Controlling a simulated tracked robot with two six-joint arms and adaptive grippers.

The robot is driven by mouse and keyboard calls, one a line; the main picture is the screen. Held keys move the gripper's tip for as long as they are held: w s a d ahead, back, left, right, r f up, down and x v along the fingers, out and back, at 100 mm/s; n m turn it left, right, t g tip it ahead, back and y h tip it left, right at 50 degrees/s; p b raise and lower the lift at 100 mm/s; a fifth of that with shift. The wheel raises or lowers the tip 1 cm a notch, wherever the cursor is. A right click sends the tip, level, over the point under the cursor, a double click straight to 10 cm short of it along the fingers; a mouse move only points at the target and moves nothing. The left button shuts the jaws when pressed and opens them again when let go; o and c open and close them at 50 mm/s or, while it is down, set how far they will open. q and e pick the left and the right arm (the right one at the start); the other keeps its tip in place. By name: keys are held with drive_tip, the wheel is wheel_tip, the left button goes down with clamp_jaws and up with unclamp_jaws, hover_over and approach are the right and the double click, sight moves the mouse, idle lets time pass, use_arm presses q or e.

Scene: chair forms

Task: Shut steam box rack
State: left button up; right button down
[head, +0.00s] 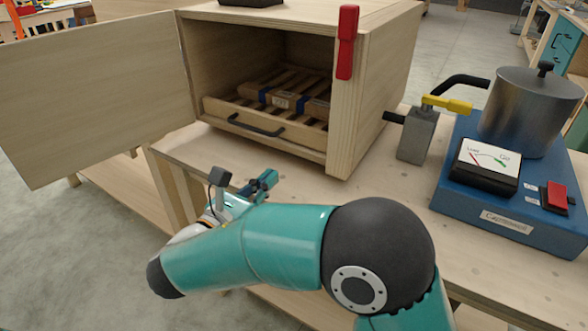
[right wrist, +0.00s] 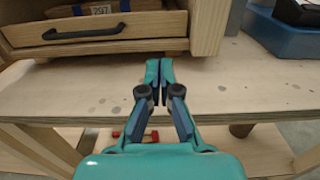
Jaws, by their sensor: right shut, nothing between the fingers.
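The wooden steam box (head: 378,75) stands on the workbench with its door (head: 90,90) swung wide open to the left. The slatted rack (head: 222,108) sits in the box, its front bar near the opening; I cannot tell exactly how far in it is. The rack has a black handle (head: 256,125), also seen in the right wrist view (right wrist: 84,32). Wooden pieces with blue bands (head: 282,99) lie on the rack. My right gripper (head: 268,180) is shut and empty, in front of the box and below the handle, apart from both; its fingertips (right wrist: 160,72) point toward the box. My left gripper is not in view.
A red latch (head: 347,42) is on the box's right front post. Right of the box stand a grey valve block (head: 417,137) with a yellow lever and a blue base (head: 470,205) with a gauge and metal pot (head: 530,110). The bench top before the box is clear.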

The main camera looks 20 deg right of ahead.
sight(311, 138)
drive_tip(key=b+x, duration=0.1)
drive_tip(key=x, duration=1.3)
drive_tip(key=p+x, duration=0.1)
drive_tip(key=x, duration=0.3)
drive_tip(key=shift+w+d+r, duration=0.1)
drive_tip(key=shift+r, duration=0.15)
